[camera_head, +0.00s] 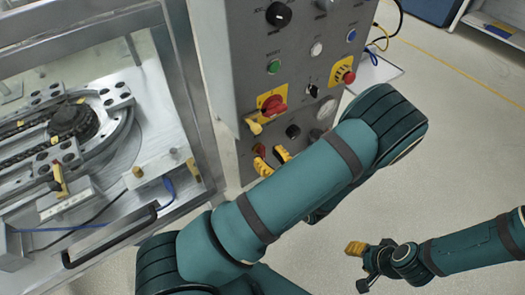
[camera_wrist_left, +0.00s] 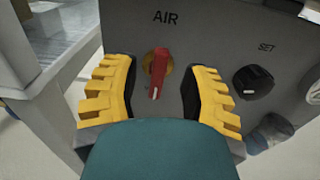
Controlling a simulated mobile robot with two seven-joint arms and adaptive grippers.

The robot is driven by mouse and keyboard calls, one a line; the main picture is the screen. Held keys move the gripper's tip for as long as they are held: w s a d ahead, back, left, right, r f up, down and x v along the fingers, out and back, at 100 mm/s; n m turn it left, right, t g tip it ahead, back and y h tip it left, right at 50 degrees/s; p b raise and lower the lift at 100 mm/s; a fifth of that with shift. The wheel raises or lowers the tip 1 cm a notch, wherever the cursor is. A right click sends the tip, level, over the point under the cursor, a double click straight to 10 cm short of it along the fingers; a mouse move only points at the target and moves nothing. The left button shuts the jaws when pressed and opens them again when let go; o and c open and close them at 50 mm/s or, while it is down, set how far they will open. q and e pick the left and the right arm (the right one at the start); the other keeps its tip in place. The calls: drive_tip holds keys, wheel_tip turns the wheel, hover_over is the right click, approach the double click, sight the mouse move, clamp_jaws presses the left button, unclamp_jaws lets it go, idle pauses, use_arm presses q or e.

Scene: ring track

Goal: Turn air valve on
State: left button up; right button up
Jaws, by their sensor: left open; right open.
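The air valve (camera_wrist_left: 158,72) is a red handle on a brass-coloured round base, under the word AIR on the grey control panel. Its handle stands nearly vertical, with a white mark at its lower end. In the head view the valve (camera_head: 260,150) shows low on the panel, partly hidden by my left gripper. My left gripper (camera_head: 271,160) is open, its yellow fingers on either side of the handle with gaps to both. Whether the fingertips reach the panel is unclear. My right gripper (camera_head: 359,252) is open and empty over the floor, far from the panel.
A black SET knob (camera_wrist_left: 253,82) sits right of the valve. Above are a red rotary switch (camera_head: 273,106) and a red emergency stop (camera_head: 348,77). The ring track (camera_head: 124,119) stands in a metal-framed station at left. The floor at right is mostly clear.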

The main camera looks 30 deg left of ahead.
sight(264, 152)
use_arm(q)
drive_tip(key=shift+x, duration=1.5)
clamp_jaws()
